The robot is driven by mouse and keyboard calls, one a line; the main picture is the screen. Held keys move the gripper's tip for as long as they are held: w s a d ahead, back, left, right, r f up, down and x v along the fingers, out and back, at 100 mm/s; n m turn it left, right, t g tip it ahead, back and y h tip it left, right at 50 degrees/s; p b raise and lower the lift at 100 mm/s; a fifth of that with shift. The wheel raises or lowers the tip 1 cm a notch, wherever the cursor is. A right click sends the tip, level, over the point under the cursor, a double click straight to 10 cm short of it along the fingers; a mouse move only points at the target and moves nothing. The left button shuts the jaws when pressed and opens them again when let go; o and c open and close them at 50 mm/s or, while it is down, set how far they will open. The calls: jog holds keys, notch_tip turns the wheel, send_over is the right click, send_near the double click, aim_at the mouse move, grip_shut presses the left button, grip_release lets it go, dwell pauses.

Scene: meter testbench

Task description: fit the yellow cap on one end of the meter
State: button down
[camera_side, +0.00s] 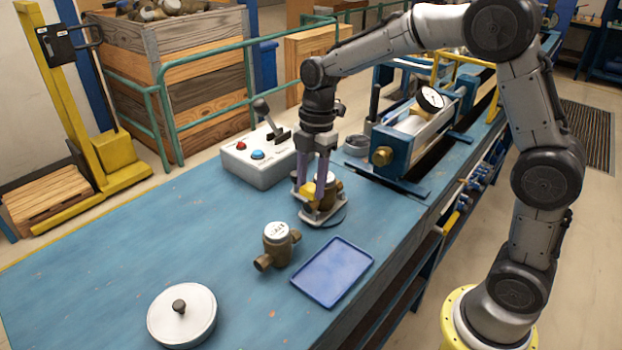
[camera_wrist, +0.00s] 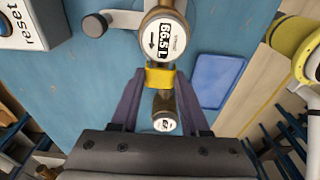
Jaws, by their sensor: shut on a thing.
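My gripper (camera_side: 316,180) points down and is shut on the yellow cap (camera_side: 308,190). In the wrist view, the purple fingers of my gripper (camera_wrist: 160,90) lie on either side of the yellow cap (camera_wrist: 160,77). A brass meter (camera_side: 332,186) stands in a metal holder right at the cap. Its white dial (camera_wrist: 163,38) faces up in the wrist view. The cap is at the meter's near end there; whether it is seated, I cannot tell. A smaller white dial on brass (camera_wrist: 165,125) shows between the fingers, lower in the picture.
A loose brass meter (camera_side: 277,242) stands on the blue bench beside a blue tray (camera_side: 332,270). A round white lid (camera_side: 182,315) lies at the front left. A control box (camera_side: 258,160) is behind the gripper, and a blue test rig (camera_side: 400,160) stands behind right.

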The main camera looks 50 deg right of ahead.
jog(key=shift+f, duration=1.6)
dwell(1.6)
jog(key=shift+c, duration=0.4)
grip_release()
dwell(0.4)
jog(key=shift+r, duration=3.5)
